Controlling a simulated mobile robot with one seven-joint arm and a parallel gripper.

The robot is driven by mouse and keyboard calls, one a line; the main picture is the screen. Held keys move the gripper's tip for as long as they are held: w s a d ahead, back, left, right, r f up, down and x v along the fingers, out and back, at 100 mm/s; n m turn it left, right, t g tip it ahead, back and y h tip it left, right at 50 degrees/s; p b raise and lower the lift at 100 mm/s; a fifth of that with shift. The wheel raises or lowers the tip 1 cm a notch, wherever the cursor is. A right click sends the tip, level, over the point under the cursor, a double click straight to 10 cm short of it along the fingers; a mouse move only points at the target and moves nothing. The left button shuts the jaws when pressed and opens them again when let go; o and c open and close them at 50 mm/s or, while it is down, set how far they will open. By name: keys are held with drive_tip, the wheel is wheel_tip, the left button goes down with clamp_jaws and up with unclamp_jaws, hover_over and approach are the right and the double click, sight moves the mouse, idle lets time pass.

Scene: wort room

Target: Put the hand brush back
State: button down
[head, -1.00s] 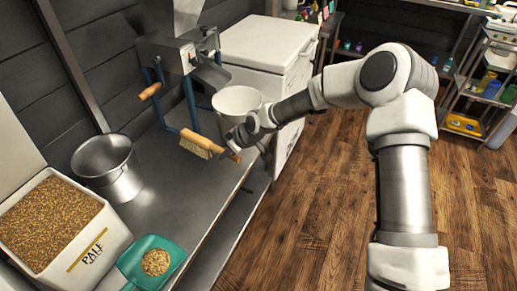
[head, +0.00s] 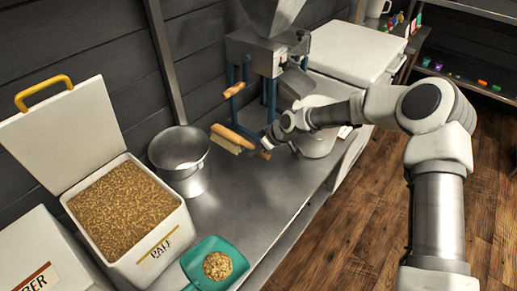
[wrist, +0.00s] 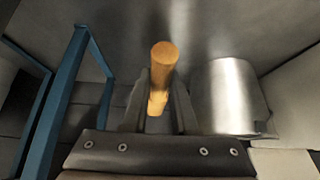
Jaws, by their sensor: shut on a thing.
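The hand brush (head: 234,139) has a wooden handle and pale bristles. My gripper (head: 268,145) is shut on it and holds it above the steel bench, in front of the grain mill and just right of the metal bucket (head: 182,160). In the wrist view the wooden handle (wrist: 161,72) sticks out between the fingers of my gripper (wrist: 158,103). The bristles do not show in that view. The metal bucket also shows there, to the right (wrist: 228,95).
The grain mill (head: 262,52) with blue legs stands behind the brush. A white bucket (head: 318,143) is to the right, behind my wrist. A grain bin (head: 135,238) with its lid up and a teal scoop (head: 207,272) holding grain are at front left. Bench (head: 255,205) between is clear.

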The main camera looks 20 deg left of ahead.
drive_tip(key=shift+a+f, duration=0.1)
drive_tip(key=shift+f+b, duration=1.75)
drive_tip(key=shift+f, duration=1.45)
drive_tip(key=c, duration=0.6)
unclamp_jaws()
drive_tip(key=p+v, duration=0.5)
drive_tip(key=v, duration=1.2)
drive_tip(key=shift+r, duration=0.2)
drive_tip(key=shift+d, duration=0.2)
